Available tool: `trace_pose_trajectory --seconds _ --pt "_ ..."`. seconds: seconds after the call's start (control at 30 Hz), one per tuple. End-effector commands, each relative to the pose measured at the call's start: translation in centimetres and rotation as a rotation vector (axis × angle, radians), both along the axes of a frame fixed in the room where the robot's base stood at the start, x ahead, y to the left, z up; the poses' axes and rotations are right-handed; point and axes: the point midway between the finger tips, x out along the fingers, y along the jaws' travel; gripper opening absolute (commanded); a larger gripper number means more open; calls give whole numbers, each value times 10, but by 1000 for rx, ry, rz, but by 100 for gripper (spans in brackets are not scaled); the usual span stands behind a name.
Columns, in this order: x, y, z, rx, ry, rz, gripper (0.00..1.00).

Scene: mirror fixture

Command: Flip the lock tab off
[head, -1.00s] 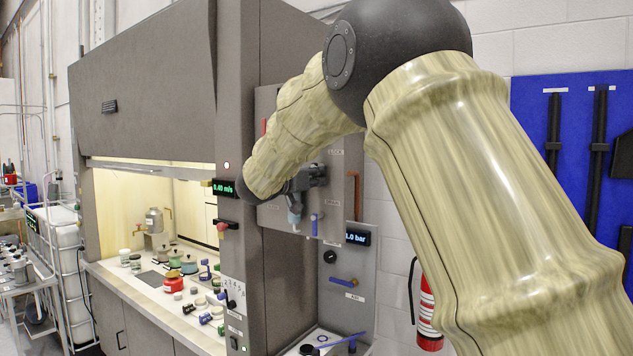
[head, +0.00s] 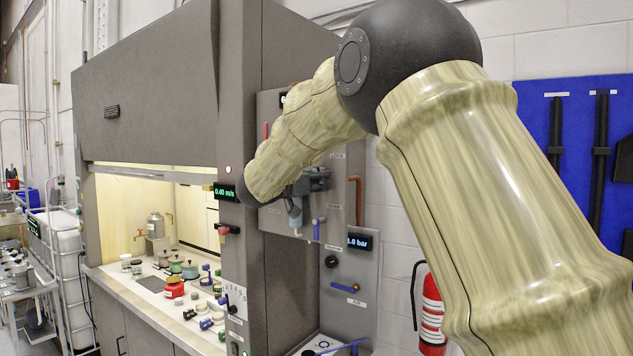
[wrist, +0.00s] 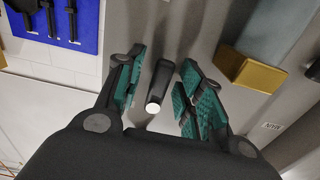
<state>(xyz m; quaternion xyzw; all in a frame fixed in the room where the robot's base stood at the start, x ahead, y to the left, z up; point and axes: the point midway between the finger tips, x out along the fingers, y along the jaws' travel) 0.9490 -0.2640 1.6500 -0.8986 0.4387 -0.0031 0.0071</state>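In the wrist view, a dark, narrow tab (wrist: 160,82) with a white round end stands out from the grey panel. I take it for the lock tab, but its own label is not readable here. My gripper (wrist: 162,64) is open, with one teal-padded finger on each side of the tab. In the head view, my gripper (head: 312,180) is at the grey panel (head: 272,103) on the hood's side, below the word LOCK. My forearm and gripper hide much of that panel and the tab there.
A brass-coloured block (wrist: 248,72) with a dark part sits right of the fingers in the wrist view. A blue-handled valve (head: 318,222) is below my gripper. A blue tool board (head: 570,120) and a fire extinguisher (head: 431,305) are on the right.

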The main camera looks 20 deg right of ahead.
Motion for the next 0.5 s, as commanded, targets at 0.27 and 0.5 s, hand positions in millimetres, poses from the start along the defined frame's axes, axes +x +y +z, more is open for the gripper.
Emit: trace_pose_trajectory --seconds 0.27,0.5 --pt "-21 28 1 -1 0 2 38" --pt "-48 63 0 -1 -1 2 38"
